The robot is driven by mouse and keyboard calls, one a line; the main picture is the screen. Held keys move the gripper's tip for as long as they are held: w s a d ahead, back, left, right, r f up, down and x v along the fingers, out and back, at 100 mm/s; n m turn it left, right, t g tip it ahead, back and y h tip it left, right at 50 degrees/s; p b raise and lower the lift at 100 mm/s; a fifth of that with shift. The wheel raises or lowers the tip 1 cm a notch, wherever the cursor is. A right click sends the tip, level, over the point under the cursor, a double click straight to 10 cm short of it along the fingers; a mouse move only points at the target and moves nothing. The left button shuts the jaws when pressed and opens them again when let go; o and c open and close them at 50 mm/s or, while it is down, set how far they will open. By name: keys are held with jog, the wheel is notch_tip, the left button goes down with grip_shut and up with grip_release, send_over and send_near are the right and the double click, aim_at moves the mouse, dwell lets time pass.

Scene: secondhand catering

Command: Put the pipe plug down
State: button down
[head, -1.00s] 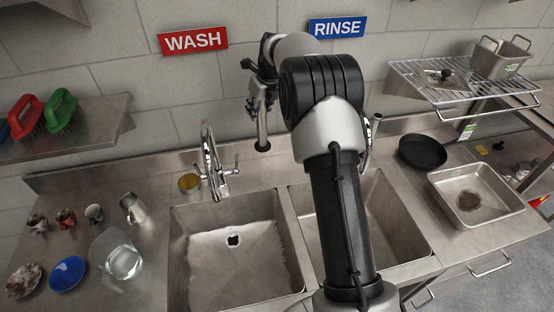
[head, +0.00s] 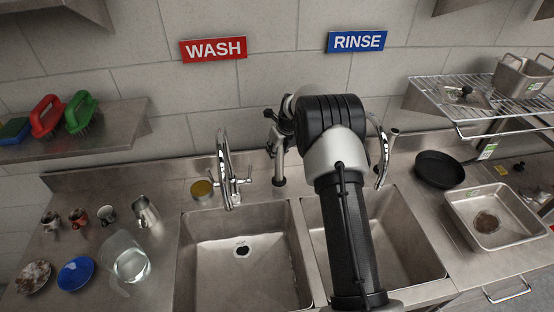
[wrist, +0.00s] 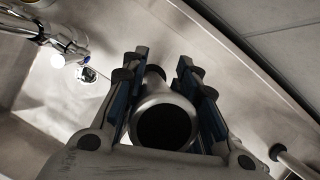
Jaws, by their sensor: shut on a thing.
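The pipe plug (head: 279,164) is a steel tube with a black lower end. My gripper (head: 273,132) is shut on its upper part and holds it roughly upright. In the head view its black end shows against the back ledge between the wash tap and the second tap; I cannot tell whether it touches the ledge. In the wrist view, the plug's dark open end (wrist: 165,124) sits between my gripper's fingers (wrist: 160,90). My arm hides part of the rinse basin.
The wash tap (head: 224,165) stands to the left of the plug. The wash basin (head: 215,270) is empty with a dark drain. Mugs, a steel jug (head: 146,213) and a glass jug (head: 130,264) stand at left. A black pan (head: 440,169) lies at right.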

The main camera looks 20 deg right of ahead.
aim_at(277, 158)
jog(key=shift+f, duration=2)
jog(key=shift+f, duration=0.15)
jog(key=c, duration=1.2)
grip_release()
jog(key=shift+f, duration=0.1)
jog(key=shift+c, duration=0.2)
